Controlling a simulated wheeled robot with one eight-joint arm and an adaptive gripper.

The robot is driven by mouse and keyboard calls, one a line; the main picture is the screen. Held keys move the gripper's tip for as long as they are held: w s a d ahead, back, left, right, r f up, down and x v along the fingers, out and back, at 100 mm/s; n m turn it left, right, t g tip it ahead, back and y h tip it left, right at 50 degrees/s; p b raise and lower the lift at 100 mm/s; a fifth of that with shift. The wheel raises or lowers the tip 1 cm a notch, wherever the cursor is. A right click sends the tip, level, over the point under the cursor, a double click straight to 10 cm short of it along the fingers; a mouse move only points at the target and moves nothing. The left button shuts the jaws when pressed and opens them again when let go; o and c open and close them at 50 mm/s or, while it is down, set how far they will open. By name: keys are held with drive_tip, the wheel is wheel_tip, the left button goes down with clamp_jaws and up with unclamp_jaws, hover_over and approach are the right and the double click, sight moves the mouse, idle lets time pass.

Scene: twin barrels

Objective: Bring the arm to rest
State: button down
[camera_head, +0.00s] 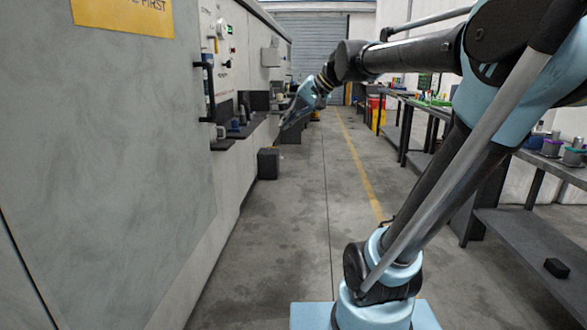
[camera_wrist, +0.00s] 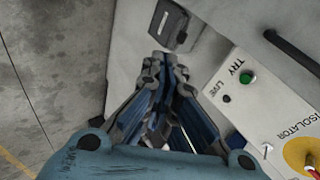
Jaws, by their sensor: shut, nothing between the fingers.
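My gripper (camera_head: 290,122) is at the end of my outstretched arm, in the middle of the head view, in front of the grey cabinet wall on the left. In the wrist view my gripper (camera_wrist: 163,62) fills the middle. Its fingers are together with nothing held between them. The arm rises from its light blue base at the bottom of the head view and bends back toward the left. In the head view the fingertips appear close to a dark shelf; I cannot tell whether they touch it.
The grey cabinet wall (camera_head: 110,150) carries a black handle (camera_head: 208,90) and dark shelves (camera_head: 245,128). Dark benches (camera_head: 530,225) line the right side. A green button (camera_wrist: 247,77) shows in the wrist view.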

drive_tip(key=s+d+f+h, duration=0.2)
drive_tip(key=s+d+f, duration=0.4)
drive_tip(key=f, duration=0.4)
drive_tip(key=s+d+f+h, duration=0.3)
drive_tip(key=s+d+f, duration=0.4)
drive_tip(key=f, duration=0.3)
drive_tip(key=s+d+f+g+h, duration=0.1)
drive_tip(key=s+d+f+h, duration=0.2)
drive_tip(key=s+d+f, duration=0.4)
wheel_tip(320, 180, down, 4)
drive_tip(key=shift+d+r+n, duration=0.15)
drive_tip(key=shift+d+n, duration=0.25)
drive_tip(key=shift+d, duration=0.05)
drive_tip(key=shift+s+d, duration=0.1)
